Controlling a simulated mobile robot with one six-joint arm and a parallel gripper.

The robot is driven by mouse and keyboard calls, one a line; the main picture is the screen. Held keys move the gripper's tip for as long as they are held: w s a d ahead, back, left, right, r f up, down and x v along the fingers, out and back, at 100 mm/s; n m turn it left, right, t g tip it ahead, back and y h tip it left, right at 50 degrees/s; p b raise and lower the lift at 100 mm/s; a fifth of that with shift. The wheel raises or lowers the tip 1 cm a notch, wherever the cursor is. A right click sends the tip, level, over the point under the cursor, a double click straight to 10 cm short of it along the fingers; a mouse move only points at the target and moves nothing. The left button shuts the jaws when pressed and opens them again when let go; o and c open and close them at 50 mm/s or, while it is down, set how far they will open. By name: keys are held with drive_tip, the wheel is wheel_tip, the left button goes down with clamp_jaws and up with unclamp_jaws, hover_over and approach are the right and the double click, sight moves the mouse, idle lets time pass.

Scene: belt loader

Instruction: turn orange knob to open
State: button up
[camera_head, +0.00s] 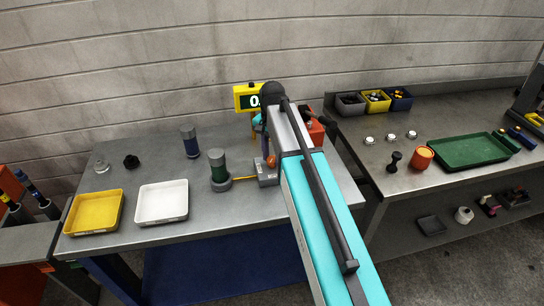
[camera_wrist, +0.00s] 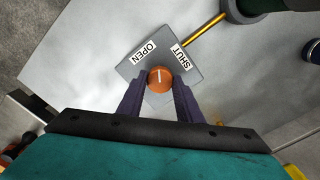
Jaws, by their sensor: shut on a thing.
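The orange knob (camera_wrist: 159,79) sits on a grey plate (camera_wrist: 190,48) with an OPEN label on the left and a SHUT label on the right in the wrist view. Its white pointer line stands about upright, between the two labels. My gripper (camera_wrist: 160,75) has its dark fingers on both sides of the knob and is shut on it. In the head view the orange knob (camera_head: 271,161) shows at the left edge of my arm, on the grey block (camera_head: 266,179).
A yellow pipe (camera_head: 245,178) joins the block to a green-and-grey cylinder (camera_head: 220,172). A yellow display (camera_head: 248,96) stands behind. A white tray (camera_head: 162,201), a yellow tray (camera_head: 95,212) and a blue cylinder (camera_head: 190,142) are at the left. A red box (camera_head: 316,131) is right of my arm.

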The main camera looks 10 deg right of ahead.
sight(272, 159)
drive_tip(key=n, duration=0.6)
drive_tip(key=shift+n, duration=0.3)
idle(0.4)
drive_tip(key=o, duration=1)
drive_tip(key=shift+o, duration=0.2)
drive_tip(key=shift+r, duration=0.15)
wheel_tip(272, 159, up, 14)
drive_tip(key=p, duration=0.6)
drive_tip(key=shift+f, duration=0.2)
